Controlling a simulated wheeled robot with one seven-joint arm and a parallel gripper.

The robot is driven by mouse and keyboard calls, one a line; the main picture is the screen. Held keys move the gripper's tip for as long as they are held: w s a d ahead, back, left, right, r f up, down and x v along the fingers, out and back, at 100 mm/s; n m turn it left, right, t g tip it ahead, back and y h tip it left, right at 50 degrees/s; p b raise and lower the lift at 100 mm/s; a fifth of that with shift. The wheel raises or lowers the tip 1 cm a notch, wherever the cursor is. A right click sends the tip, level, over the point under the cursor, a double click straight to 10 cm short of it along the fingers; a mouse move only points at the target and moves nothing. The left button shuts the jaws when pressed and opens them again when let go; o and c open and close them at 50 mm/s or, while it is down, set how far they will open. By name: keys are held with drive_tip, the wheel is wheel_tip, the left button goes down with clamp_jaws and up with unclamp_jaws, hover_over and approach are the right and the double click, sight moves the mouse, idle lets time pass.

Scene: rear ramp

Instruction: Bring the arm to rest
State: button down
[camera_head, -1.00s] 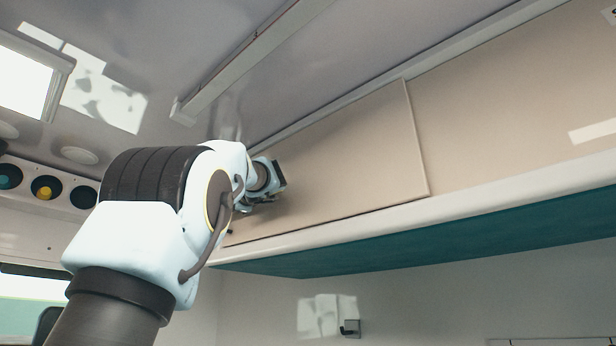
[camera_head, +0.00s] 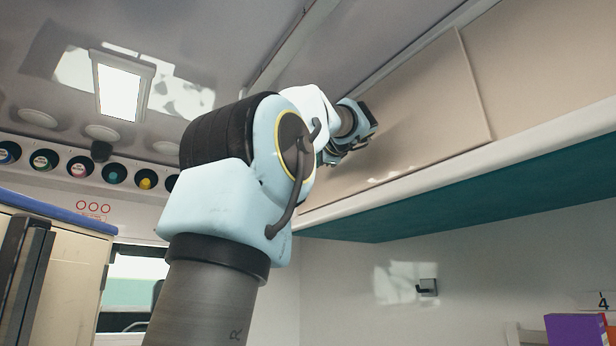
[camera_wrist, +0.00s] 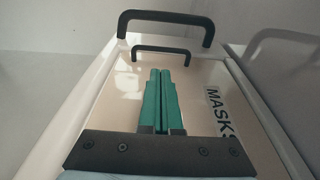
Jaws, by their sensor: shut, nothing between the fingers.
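My arm is raised in the head view, and its wrist end is up beside the beige overhead cabinet (camera_head: 420,110). The fingers cannot be made out there. In the wrist view my gripper (camera_wrist: 160,72) shows two green fingers lying together, shut and empty. They point at a pale panel lettered "MASKS" (camera_wrist: 218,110). A small black handle (camera_wrist: 160,50) lies just beyond the fingertips, and a larger black handle (camera_wrist: 166,17) stands farther up. I cannot tell whether the fingers touch the panel.
A white ledge with a teal underside (camera_head: 450,195) runs below the cabinet. A ceiling rail (camera_head: 290,45) is close above my arm. A cabinet with a blue top edge (camera_head: 60,212) stands at left. A purple box (camera_head: 575,329) is at lower right. A wall hook (camera_head: 427,287) is below the ledge.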

drive_tip(key=shift+b+v, duration=0.35)
drive_tip(key=shift+v, duration=1.1)
drive_tip(key=w+a+f+n+g+h+p, duration=0.1)
drive_tip(key=w+f+g+h+p, duration=0.2)
drive_tip(key=f, duration=0.9)
drive_tip(key=w+a+f+g+p, duration=0.2)
drive_tip(key=w+f, duration=0.2)
drive_tip(key=f, duration=0.7)
drive_tip(key=s+a+f+n+g+h+p, duration=0.1)
drive_tip(key=s+f+n+g+p, duration=0.15)
drive_tip(key=f, duration=0.65)
drive_tip(key=s+a+f+n+g+h+p, duration=0.15)
drive_tip(key=s+f, duration=0.25)
drive_tip(key=f, duration=0.6)
drive_tip(key=s+a+f+n+g, duration=0.2)
drive_tip(key=s+f+n+g, duration=0.1)
drive_tip(key=s+f, duration=0.7)
drive_tip(key=s+a+f+n+g+h+b, duration=0.1)
drive_tip(key=s+a+f+n+g, duration=0.1)
drive_tip(key=s+f, duration=0.9)
drive_tip(key=shift+s+n+g, duration=0.25)
drive_tip(key=shift+n+g, duration=0.25)
drive_tip(key=shift+n, duration=0.7)
drive_tip(key=shift+h, duration=0.25)
